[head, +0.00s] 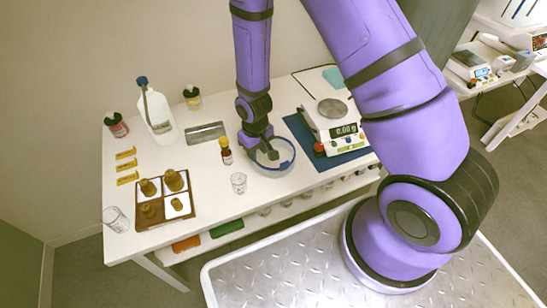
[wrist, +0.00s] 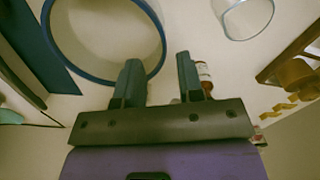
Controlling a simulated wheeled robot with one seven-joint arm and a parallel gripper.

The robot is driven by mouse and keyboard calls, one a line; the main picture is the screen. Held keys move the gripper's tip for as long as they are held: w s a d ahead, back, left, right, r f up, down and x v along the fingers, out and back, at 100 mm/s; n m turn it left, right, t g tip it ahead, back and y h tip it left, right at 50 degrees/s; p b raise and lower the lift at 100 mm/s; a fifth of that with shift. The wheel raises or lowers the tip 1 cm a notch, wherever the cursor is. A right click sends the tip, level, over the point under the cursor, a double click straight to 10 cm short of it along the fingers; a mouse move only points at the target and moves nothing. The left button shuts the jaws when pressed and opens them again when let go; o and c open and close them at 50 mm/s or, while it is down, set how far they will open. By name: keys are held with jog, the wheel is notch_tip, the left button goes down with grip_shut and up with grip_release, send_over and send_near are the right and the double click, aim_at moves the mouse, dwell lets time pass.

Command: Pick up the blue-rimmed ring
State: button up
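The blue-rimmed ring (head: 275,172) lies on the white table, left of the scale and its blue mat. It also shows large at the upper left of the wrist view (wrist: 80,76), with a pale inside. My gripper (head: 262,148) reaches down at the ring from behind. In the wrist view my gripper (wrist: 160,75) has its two fingers apart, with nothing clearly held. The left finger overlaps the ring's rim and covers part of it; the right finger is outside the ring. I cannot tell whether either finger touches it.
A small amber bottle (head: 226,153) and a clear glass (head: 238,182) stand close left of the ring. The scale (head: 335,125) is on the blue mat (head: 352,157) to the right. A brown tray (head: 147,222) of bottles is farther left.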

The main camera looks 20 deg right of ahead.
aim_at(259, 173)
jog(key=shift+f, duration=1.6)
jog(key=shift+s+f, duration=0.2)
jog(key=shift+f, duration=1.15)
jog(key=shift+s+f, duration=0.15)
jog(key=shift+f, duration=1.15)
grip_shut()
